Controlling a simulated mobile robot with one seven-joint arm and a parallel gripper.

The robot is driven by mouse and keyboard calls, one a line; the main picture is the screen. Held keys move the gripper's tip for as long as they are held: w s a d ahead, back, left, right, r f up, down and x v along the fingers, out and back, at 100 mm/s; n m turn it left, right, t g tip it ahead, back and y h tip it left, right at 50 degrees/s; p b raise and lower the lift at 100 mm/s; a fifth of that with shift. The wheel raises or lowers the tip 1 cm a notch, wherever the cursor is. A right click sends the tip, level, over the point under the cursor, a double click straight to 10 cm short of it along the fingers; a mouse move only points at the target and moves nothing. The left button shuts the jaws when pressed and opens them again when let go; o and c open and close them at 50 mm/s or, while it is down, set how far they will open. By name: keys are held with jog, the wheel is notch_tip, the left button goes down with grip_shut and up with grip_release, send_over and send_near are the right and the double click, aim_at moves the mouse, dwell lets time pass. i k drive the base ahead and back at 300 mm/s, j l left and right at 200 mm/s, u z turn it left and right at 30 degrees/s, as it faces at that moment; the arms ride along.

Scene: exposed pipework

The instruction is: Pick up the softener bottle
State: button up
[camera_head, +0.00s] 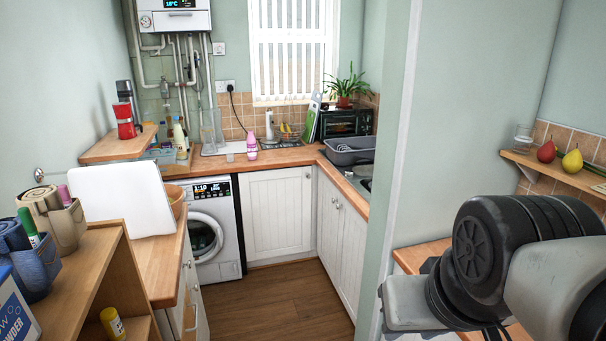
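A white bottle with a yellowish cap (180,135) stands further left, by the pipes. I cannot read any label, so I cannot tell for sure which is the softener bottle. My arm fills the lower right of the view, far nearer than the bottles. The fingers of my gripper do not show, and I cannot see whether it holds anything.
A wall edge (395,150) stands between my arm and the kitchen corner. A washing machine (209,235) and white cabinets (277,215) line the floor. The wooden floor (270,305) in the middle is clear.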

aim_at(251, 141)
jog(key=i+u, duration=0.25)
jog(key=i, duration=0.5)
jog(key=i+u, duration=0.25)
jog(key=i, duration=0.5)
jog(key=i+j, duration=0.1)
jog(key=i, duration=1.45)
jog(key=i+z, duration=0.15)
jog(key=i, duration=0.35)
jog(key=i+j+z, duration=0.15)
jog(key=i, duration=0.3)
jog(key=i+j+z, duration=0.2)
jog(key=i, duration=0.3)
